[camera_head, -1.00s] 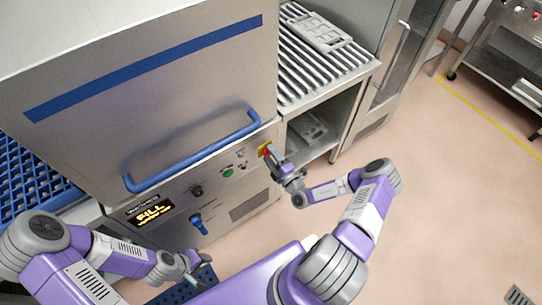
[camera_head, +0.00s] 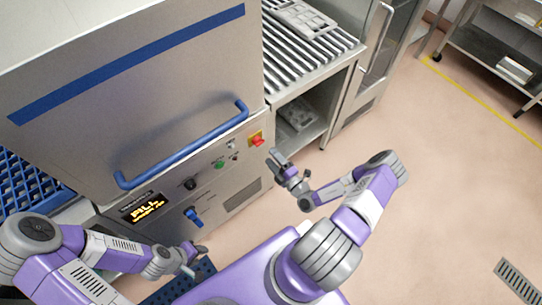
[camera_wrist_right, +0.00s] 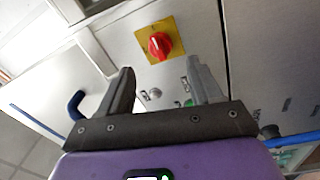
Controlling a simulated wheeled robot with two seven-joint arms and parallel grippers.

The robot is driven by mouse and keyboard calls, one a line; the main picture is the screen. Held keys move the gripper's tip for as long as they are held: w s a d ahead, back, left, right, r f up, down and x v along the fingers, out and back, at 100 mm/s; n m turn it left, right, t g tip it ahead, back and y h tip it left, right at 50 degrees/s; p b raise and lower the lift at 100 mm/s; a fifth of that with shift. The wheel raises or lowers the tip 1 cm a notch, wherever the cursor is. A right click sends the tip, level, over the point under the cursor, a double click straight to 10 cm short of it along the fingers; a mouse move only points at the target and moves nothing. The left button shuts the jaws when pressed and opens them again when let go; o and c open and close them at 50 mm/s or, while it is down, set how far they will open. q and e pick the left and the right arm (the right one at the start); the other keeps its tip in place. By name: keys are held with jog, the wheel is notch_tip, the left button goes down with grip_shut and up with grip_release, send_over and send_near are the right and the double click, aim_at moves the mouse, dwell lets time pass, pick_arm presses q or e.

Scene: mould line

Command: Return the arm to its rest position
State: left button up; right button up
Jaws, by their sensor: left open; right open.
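My right gripper (camera_head: 275,157) is open and empty, held in the air in front of the machine's control panel, apart from it. In the right wrist view its two fingers (camera_wrist_right: 160,85) stand apart, with nothing between them. Beyond them is a red knob (camera_wrist_right: 159,45) on a yellow plate; in the head view the red knob (camera_head: 257,141) sits at the panel's right end. My left gripper (camera_head: 194,262) is low at the left, below the blue panel knob (camera_head: 193,217); it holds nothing that I can see.
The steel machine (camera_head: 150,100) has a blue bar handle (camera_head: 185,152) jutting from its front. A roller conveyor (camera_head: 305,50) with a grey mould tray (camera_head: 303,17) adjoins it. A steel trolley (camera_head: 490,55) stands at the far right. The floor (camera_head: 440,170) on the right is clear.

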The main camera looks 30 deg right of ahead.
dwell(0.3)
jog(key=s+a+n+g+y, duration=0.3)
jog(key=a+n+g+y, duration=0.15)
jog(key=a+n, duration=0.2)
jog(key=s+a+r+n+g+y, duration=0.1)
jog(key=s+a+n+g+y, duration=0.15)
jog(key=a+n+y, duration=0.45)
jog(key=s+a+n+g+y, duration=0.2)
jog(key=a+n+g, duration=0.2)
jog(key=a+n, duration=0.3)
jog(key=s+a+f+n+g+h, duration=0.1)
jog(key=s+f+n+g+h, duration=0.15)
jog(key=s+n+g, duration=0.5)
jog(key=s+a+f+n+g+h, duration=0.25)
jog(key=s+n+h, duration=0.2)
jog(key=n, duration=0.65)
jog(key=w+d+n+t+h, duration=0.1)
jog(key=n, duration=0.3)
jog(key=w+d+r+n+t+h, duration=0.1)
jog(key=w+n, duration=0.1)
jog(key=n, duration=0.3)
jog(key=w+d+n+t+h, duration=0.1)
jog(key=n, duration=0.4)
jog(key=shift+w+d+r+h, duration=0.1)
jog(key=shift+w+r+h, duration=0.15)
jog(key=shift+w, duration=0.15)
jog(key=shift+c, duration=0.3)
